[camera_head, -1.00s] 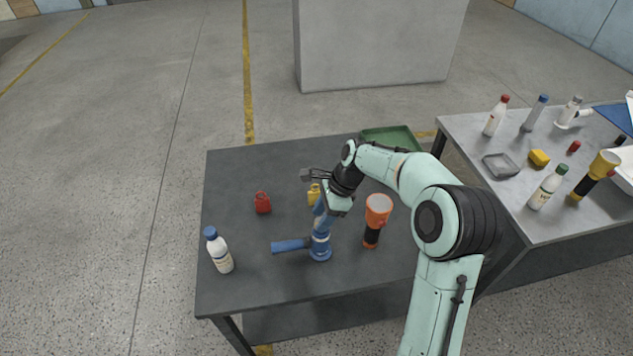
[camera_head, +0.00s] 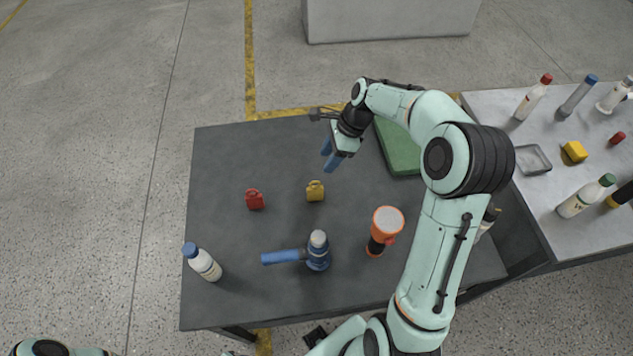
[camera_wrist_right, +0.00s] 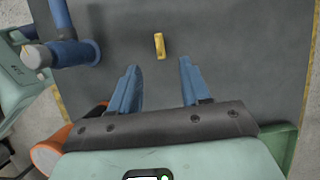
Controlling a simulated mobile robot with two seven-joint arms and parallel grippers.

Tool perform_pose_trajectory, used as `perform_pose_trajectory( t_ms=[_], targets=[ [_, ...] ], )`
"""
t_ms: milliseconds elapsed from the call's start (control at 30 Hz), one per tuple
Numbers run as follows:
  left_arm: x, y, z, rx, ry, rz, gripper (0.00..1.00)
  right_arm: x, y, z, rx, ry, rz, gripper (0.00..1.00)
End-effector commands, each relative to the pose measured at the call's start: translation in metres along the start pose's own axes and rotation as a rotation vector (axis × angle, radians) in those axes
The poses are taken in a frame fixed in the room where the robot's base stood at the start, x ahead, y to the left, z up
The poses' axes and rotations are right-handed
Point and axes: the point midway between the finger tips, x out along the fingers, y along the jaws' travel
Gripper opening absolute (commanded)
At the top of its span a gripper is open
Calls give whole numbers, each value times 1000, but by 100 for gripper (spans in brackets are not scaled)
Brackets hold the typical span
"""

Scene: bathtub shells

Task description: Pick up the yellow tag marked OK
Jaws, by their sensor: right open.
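A yellow tag (camera_head: 315,191) stands on the dark table, right of a similar red tag (camera_head: 255,199); I cannot read any marking on either. My right gripper (camera_head: 328,160) is open and empty, above the table, a little beyond the yellow tag and slightly right of it in the head view. In the right wrist view the yellow tag (camera_wrist_right: 160,46) shows narrow, between the lines of the two blue fingers and past the tips of the open gripper (camera_wrist_right: 160,68), not touching them. My left gripper is not in view.
A green tray (camera_head: 400,152) is at the far right. A grey side table (camera_head: 530,190) holds bottles and a yellow block.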

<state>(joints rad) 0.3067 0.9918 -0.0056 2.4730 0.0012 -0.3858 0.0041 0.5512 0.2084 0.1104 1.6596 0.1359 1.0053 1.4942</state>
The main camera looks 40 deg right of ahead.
Motion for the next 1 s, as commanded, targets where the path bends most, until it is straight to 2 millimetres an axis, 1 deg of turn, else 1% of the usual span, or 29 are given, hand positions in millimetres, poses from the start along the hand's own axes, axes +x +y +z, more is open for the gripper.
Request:
perform_pose_trajectory(
  t_ms=[300,400,633,833,900,1000],
  targets=[
    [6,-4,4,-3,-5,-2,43,58,2,-1,2,-1,7,47],
    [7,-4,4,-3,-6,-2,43,71,1,-2,2,0,5,47],
    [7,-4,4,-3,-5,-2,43,87,1,-2,1,0,5,47],
    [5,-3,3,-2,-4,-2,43,117,2,-6,2,-1,6,47],
    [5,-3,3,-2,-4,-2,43,125,2,-6,1,-1,5,47],
    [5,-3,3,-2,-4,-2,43,132,1,-6,0,-1,3,47]
  ],
)
